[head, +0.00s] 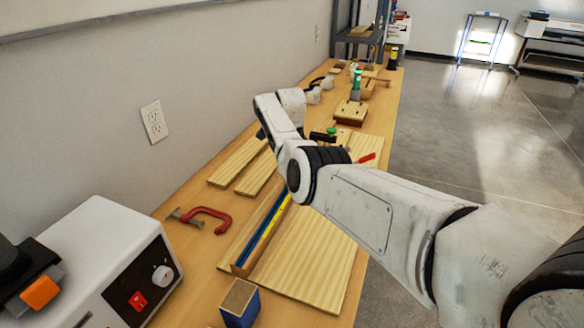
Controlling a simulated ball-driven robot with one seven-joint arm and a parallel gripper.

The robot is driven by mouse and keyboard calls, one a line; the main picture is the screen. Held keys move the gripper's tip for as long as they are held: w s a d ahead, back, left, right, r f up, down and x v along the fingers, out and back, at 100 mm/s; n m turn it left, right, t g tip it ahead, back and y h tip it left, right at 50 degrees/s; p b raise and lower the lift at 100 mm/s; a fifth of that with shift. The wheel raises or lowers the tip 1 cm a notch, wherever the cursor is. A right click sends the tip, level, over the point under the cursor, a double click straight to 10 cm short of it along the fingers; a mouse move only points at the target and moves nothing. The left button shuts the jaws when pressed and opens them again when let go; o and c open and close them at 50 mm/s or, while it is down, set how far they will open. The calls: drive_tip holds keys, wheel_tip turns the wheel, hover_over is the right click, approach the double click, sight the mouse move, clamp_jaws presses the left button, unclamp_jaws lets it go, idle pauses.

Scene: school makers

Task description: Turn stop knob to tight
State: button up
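My arm reaches in from the right over the workbench, and its wrist bends above the middle of the bench. My gripper is not clearly visible; the wrist and arm links cover that area, so I cannot tell its opening or any contact. A small green knob (332,130) shows just right of the wrist, with a dark part beside it. I cannot tell whether this is the stop knob. A white round knob (162,275) sits on the front of a white machine (98,262) at the lower left, beside a red switch (138,300).
The wooden bench (190,258) runs along the wall. Open floor (480,135) lies right.

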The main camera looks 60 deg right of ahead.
idle(0.4)
drive_tip(key=o, duration=1.1)
drive_tip(key=shift+c, duration=0.2)
wheel_tip(320, 180, up, 11)
drive_tip(key=shift+w+d, duration=0.25)
drive_tip(key=shift+d, duration=0.05)
drive_tip(key=shift+f, duration=0.15)
